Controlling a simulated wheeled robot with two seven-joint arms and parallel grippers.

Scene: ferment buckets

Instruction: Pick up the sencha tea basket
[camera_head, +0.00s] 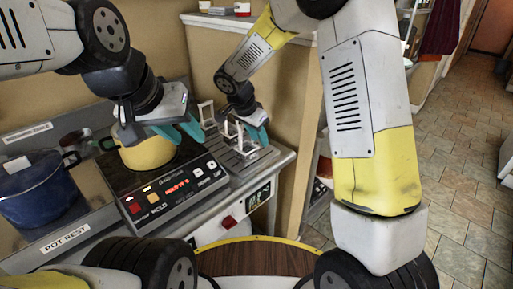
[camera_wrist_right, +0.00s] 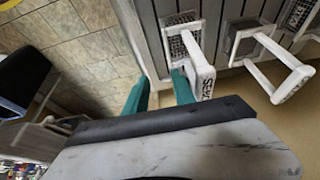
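Several tea baskets with white handles stand on the slatted rack. In the head view, one handle (camera_head: 206,113) stands at the rack's back, and others are partly hidden by my right gripper (camera_head: 256,131). In the right wrist view, the nearest basket (camera_wrist_right: 190,48) has a mesh body and dark lettering on its handle, too small to read surely. My right gripper (camera_wrist_right: 158,92) is open there, its teal fingers apart with nothing between them. One finger is close beside that handle; contact is unclear. My left gripper (camera_head: 182,133) appears open and empty above the yellow pot.
A yellow pot (camera_head: 147,150) is on the cooker behind its lit control panel (camera_head: 165,192). A blue lidded pot (camera_head: 38,188) stands at the left. Two more baskets (camera_wrist_right: 247,40) are to the right in the wrist view. Tiled floor (camera_head: 455,170) is open at the right.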

